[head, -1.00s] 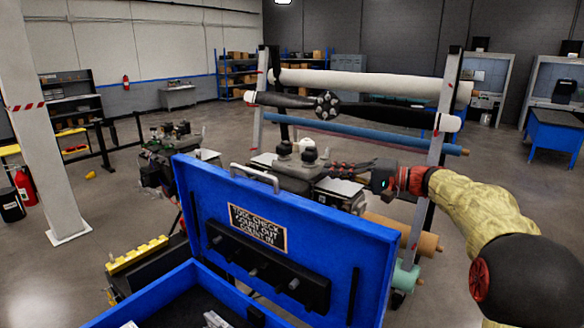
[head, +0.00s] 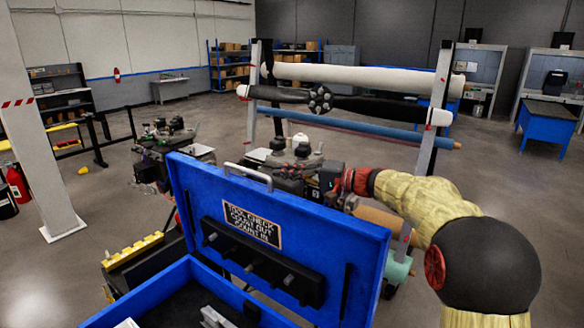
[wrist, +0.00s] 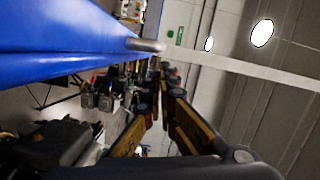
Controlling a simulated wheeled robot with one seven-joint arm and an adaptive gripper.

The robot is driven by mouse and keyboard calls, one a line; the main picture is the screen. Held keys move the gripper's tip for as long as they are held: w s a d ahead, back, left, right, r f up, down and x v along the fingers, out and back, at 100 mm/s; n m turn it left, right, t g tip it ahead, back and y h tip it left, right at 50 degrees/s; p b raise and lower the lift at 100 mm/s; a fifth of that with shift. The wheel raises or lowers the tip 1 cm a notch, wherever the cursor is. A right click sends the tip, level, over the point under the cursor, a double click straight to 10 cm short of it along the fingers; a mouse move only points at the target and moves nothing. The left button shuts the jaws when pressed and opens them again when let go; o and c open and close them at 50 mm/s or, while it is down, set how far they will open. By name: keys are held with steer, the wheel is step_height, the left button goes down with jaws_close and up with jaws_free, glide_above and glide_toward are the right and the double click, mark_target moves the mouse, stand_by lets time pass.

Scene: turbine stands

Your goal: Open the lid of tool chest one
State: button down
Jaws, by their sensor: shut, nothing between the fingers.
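The blue tool chest (head: 190,268) stands at the front with its lid (head: 350,245) raised to about upright. The inner face of the lid carries a sign (head: 252,224) reading "TOOL CHECK COUNT OUT COUNT IN". A metal handle (head: 248,176) is on the lid's top edge. My gripper shows in the wrist view (wrist: 157,75) with its fingers together and nothing between them. It is close to the blue lid and the handle (wrist: 146,45); I cannot tell whether it touches. In the head view my arm reaches in from the right, behind the lid.
A rack with rolls (head: 360,78) and a dark propeller stands behind the chest. Engines (head: 165,150) on stands are behind and left of the lid. A white post (head: 45,150) with red stripes rises at left.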

steer(key=shift+a+f, duration=0.15)
steer(key=shift+s, duration=0.1)
steer(key=shift+s+a+f+b, duration=0.1)
steer(key=shift+s+a+b, duration=0.3)
steer(key=shift+b, duration=0.35)
steer(key=s+a+n+b, duration=0.2)
steer(key=s+a+b, duration=0.4)
steer(key=s+b, duration=0.2)
steer(key=shift+h+b, duration=0.3)
steer(key=shift+b, duration=0.05)
steer(key=shift+w, duration=0.1)
